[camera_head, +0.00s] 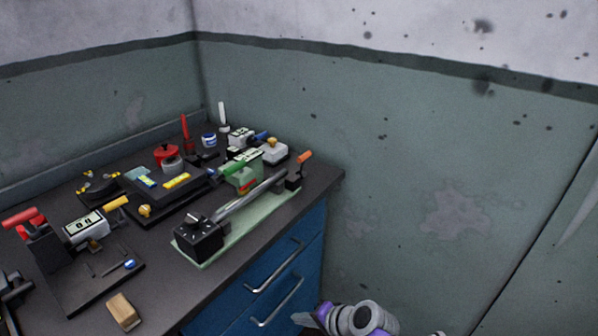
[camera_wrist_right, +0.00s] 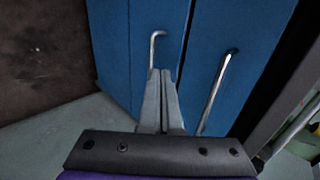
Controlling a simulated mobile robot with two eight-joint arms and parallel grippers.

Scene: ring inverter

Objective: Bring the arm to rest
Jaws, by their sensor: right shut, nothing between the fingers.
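My right gripper shows at the bottom of the head view (camera_head: 304,319), low in front of the blue drawer cabinet and off the bench top. In the right wrist view its two grey fingers (camera_wrist_right: 160,75) are together with nothing between them. They point toward the blue cabinet front (camera_wrist_right: 215,30); I cannot tell the exact gap to it. My left gripper is not clearly in view; only a dark part shows at the left edge of the head view.
The dark bench top (camera_head: 170,290) carries a green-based tool with a long metal bar (camera_head: 245,200), a black fixture with red handle (camera_head: 45,245) and a wooden block (camera_head: 123,311). Metal drawer handles (camera_head: 275,267) stick out from the cabinet. The floor right of it looks clear.

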